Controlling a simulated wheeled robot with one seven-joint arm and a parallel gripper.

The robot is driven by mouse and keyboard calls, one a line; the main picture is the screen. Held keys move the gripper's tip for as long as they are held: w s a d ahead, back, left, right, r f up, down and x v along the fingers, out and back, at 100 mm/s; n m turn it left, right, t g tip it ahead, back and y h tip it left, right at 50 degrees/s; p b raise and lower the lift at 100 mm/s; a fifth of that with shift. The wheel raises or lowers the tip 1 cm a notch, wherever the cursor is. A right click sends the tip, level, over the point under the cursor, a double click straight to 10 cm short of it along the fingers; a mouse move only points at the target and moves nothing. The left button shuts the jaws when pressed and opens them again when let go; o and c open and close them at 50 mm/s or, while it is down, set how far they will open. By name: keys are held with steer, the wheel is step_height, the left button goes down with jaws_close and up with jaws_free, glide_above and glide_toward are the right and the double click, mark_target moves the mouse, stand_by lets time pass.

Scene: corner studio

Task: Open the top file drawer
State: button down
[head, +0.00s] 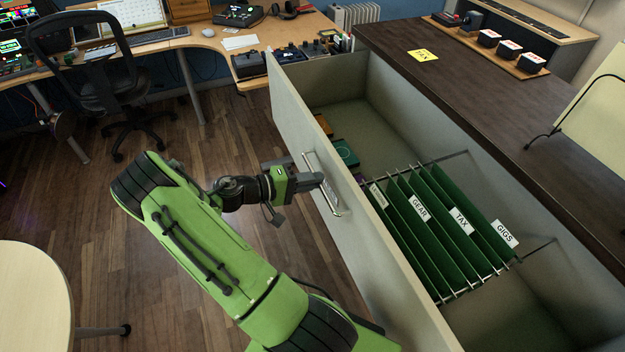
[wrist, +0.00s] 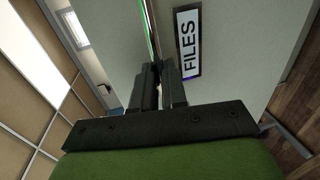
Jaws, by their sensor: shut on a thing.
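The top file drawer (head: 310,160) stands pulled far out of its cabinet (head: 480,130) in the head view. Inside it hang several green folders (head: 425,235) with white labels reading GEAR, TAX and GIGS. A metal bar handle (head: 322,185) is on the drawer front. My gripper (head: 318,181) is at the handle and shut on it. In the wrist view my gripper's fingers (wrist: 158,88) are close together against the drawer front (wrist: 235,45), beside a FILES label (wrist: 188,43). The fingers hide the gripped part of the handle.
A desk (head: 215,40) with electronics and a black office chair (head: 95,65) stand at the back left. A pale round table (head: 35,300) is at the lower left. Open wood floor (head: 80,200) lies between them. The cabinet top bears a yellow TAX note (head: 423,56).

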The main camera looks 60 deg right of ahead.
steer(key=c, duration=1.2)
jaws_free()
steer(key=shift+o, duration=0.2)
steer(key=shift+w+a, duration=0.1)
steer(key=p+v, duration=0.1)
steer(key=v, duration=1.4)
steer(key=shift+w+a, duration=0.2)
steer(key=shift+w, duration=0.05)
